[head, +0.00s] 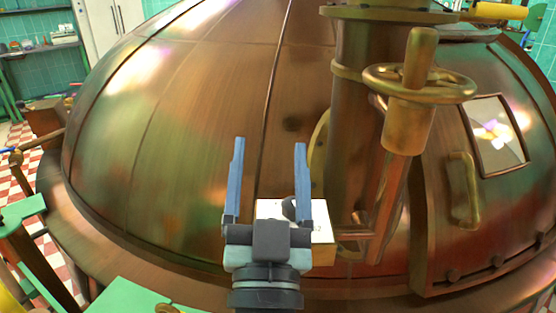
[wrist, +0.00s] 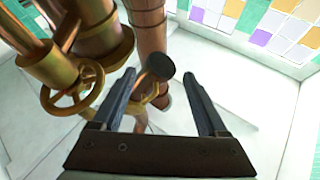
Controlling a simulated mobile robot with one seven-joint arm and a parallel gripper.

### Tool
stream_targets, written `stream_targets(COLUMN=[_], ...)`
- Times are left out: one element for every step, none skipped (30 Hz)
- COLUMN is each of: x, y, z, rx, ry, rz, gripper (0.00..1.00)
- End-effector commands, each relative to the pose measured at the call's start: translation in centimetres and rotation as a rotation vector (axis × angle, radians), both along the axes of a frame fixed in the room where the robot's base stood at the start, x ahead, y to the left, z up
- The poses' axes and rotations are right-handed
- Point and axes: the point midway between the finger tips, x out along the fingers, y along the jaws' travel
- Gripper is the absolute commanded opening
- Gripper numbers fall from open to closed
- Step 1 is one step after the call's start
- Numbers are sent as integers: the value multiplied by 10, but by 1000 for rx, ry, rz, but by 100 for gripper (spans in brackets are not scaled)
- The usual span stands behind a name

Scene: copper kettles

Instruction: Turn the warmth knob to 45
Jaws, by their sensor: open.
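A small brass box (head: 322,256) with a white face (head: 305,209) sits low by the copper kettle, just behind my gripper. A dark knob (head: 289,208) shows on that face, partly hidden by my right finger; its setting cannot be read. My gripper (head: 269,143) is open with nothing between its blue-grey fingers, which point up the picture. In the wrist view, a dark round disc (wrist: 160,67) on a brass stem appears between the fingertips of my gripper (wrist: 157,70). I cannot tell whether it is the same knob, or whether anything touches it.
The large copper kettle dome (head: 180,130) fills the background. A thick vertical pipe (head: 360,110) and a brass handwheel (head: 425,86) stand right of my gripper; the handwheel also shows in the wrist view (wrist: 72,92). A kettle hatch with a window (head: 497,135) is farther right.

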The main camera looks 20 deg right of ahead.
Motion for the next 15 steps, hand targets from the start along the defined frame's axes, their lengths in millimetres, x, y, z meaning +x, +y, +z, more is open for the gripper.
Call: stream_targets(x=[1,0,-1,-2,-4,-7,-10,-13,-18,-22,-26,-32,-37,-42,-49], y=[-7,-10,-14,-16,-19,-21,-23,-25,-26,-26,-27,-27,-27,-27,-27], z=[5,0,-6,-11,-16,-23,-29,-35,-43,-48,-55,-63,-69,-76,-83], rx=[-1,-1,-4,-5,-7,-10,-12,-13,-17,-19,-20,-21,-21,-20,-19], ry=[43,62,88,108,130,158,181,205,237,262,288,321,345,369,398], rz=[-15,-20,-24,-26,-28,-28,-27,-25,-21,-15,-10,-1,6,12,22], gripper=[76,76,76,76,76,76,76,76,76,76,76,76,76,76,76])
